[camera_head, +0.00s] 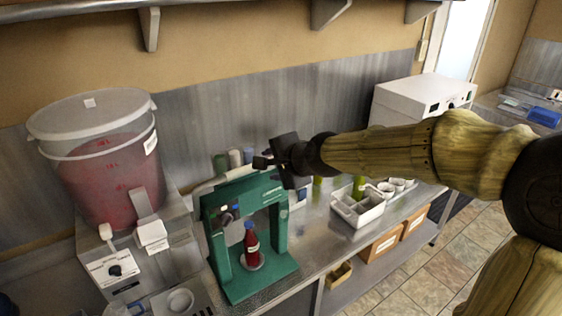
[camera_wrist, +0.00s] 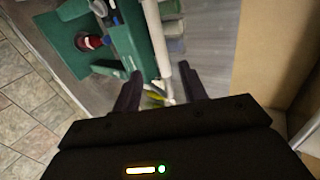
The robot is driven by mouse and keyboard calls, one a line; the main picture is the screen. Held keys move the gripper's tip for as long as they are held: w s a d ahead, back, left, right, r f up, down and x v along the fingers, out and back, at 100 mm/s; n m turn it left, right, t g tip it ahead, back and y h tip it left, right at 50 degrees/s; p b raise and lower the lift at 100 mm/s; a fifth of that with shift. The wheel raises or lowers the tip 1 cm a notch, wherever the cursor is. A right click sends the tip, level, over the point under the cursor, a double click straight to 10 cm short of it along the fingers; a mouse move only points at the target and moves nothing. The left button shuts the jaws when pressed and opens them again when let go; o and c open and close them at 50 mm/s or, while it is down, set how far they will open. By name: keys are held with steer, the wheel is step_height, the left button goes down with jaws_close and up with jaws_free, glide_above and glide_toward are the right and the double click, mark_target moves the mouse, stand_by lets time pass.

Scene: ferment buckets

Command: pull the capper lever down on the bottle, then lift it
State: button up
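The green bottle capper (camera_head: 278,240) stands on the metal counter in the head view, and its frame also shows in the wrist view (camera_wrist: 75,60). A red bottle (camera_head: 251,246) with a blue cap stands upright on the capper's base; in the wrist view it is seen from above (camera_wrist: 90,41). The pale lever bar (camera_head: 214,183) lies raised across the capper's top. My gripper (camera_head: 262,162) is at the bar's right end. In the wrist view the bar (camera_wrist: 157,40) runs between my two open fingers (camera_wrist: 162,88), with gaps visible on both sides. Contact cannot be told.
A large bucket of red liquid (camera_head: 105,175) stands on a grey unit at left. Several jars stand behind the capper. A white caddy (camera_head: 357,212) is on the counter at right, near a white box (camera_head: 420,95). A shelf (camera_head: 220,4) hangs above.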

steer(key=shift+p+v, duration=0.55)
steer(key=shift+v, duration=1.25)
steer(key=s+d+f+n+g+h+b, duration=0.2)
steer(key=s+d+f, duration=0.3)
steer(key=f, duration=0.4)
steer(key=s+d+f+n+g+h+b, duration=0.2)
steer(key=s+d+f+n+b, duration=0.2)
steer(key=s+f, duration=0.3)
steer(key=s+d+f+n+g+h+b, duration=0.2)
steer(key=s+d+f+n, duration=0.3)
steer(key=f, duration=0.7)
steer(key=shift+s+d+f+g+b, duration=0.3)
steer(key=shift+s+g+b, duration=0.1)
steer(key=shift+s+b, duration=0.3)
